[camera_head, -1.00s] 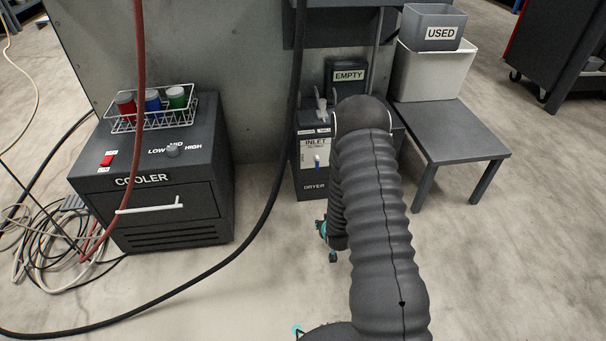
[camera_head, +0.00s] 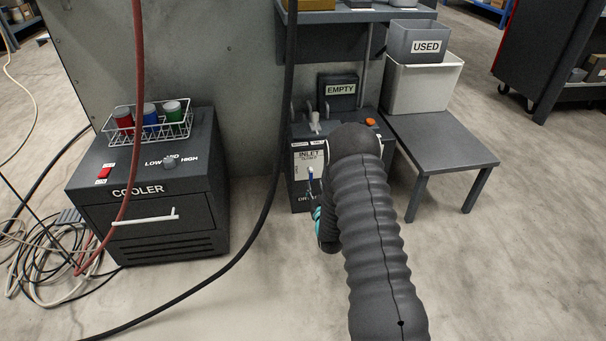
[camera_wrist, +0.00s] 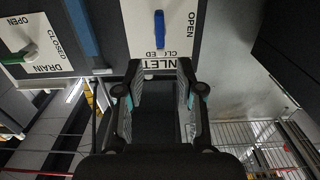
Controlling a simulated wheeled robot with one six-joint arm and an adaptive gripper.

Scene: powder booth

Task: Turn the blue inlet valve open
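The blue inlet valve handle (camera_head: 310,173) is a small upright lever on the white INLET plate on the front of the dark dryer box (camera_head: 302,198). In the wrist view the blue handle (camera_wrist: 159,29) stands straight up and down, its lower end near the CLOSED marking. OPEN is printed to its right. My gripper (camera_wrist: 160,82) is open and empty, its two fingers apart below the handle in that picture, not around it. In the head view my arm hides most of the gripper; only a teal part shows just below the handle.
A green drain handle (camera_wrist: 22,54) sits on a neighbouring plate at the left of the wrist view. The cooler (camera_head: 150,215) stands to the left, a small grey table (camera_head: 440,140) to the right. A black hose (camera_head: 270,190) hangs between cooler and dryer. Floor in front is mostly clear.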

